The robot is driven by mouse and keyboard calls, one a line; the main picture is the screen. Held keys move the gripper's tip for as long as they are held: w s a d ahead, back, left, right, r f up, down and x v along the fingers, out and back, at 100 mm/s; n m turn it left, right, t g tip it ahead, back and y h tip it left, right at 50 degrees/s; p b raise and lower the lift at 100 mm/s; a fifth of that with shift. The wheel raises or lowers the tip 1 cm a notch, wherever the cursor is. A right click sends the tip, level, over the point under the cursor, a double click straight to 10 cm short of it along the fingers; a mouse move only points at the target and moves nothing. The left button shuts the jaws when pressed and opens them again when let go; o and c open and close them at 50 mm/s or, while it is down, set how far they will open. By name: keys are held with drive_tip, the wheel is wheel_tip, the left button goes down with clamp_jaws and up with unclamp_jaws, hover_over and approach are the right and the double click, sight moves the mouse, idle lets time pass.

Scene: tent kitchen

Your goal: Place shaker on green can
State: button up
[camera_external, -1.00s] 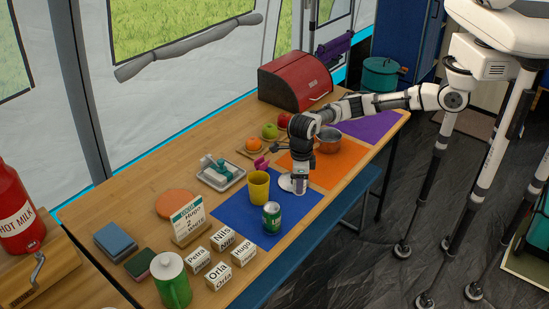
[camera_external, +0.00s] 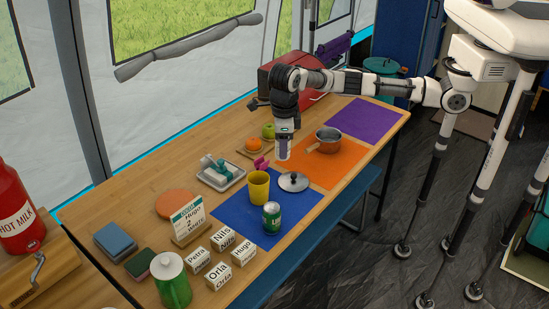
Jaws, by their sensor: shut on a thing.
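The green can (camera_external: 272,217) stands upright on the blue mat (camera_external: 234,206), near its front edge. My gripper (camera_external: 284,138) points down in the air behind the pot lid, well above and behind the can. It is shut on a small pale, greyish cylinder, which I take to be the shaker (camera_external: 283,150). The shaker looks upright and clear of the table. The fingers are small here and partly merge with the shaker.
A pot lid (camera_external: 294,182) and yellow cup (camera_external: 259,187) stand close behind the can. Name blocks (camera_external: 244,252) lie left of it. The blue mat right of the can is clear.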

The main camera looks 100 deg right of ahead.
wheel_tip(320, 180, up, 5)
hover_over(272, 207)
drive_tip(key=d, duration=0.1)
drive_tip(key=r+n, duration=0.1)
drive_tip(key=f, duration=0.6)
drive_tip(key=f+p, duration=0.1)
drive_tip(key=f, duration=0.6)
drive_tip(key=a+f+p, duration=0.1)
drive_tip(key=f, duration=0.5)
drive_tip(key=shift+f, duration=0.35)
drive_tip(key=shift+f, duration=0.1)
drive_tip(key=o, duration=1)
wheel_tip(272, 207, up, 12)
drive_tip(key=shift+r+b, duration=0.15)
drive_tip(key=shift+b, duration=0.95)
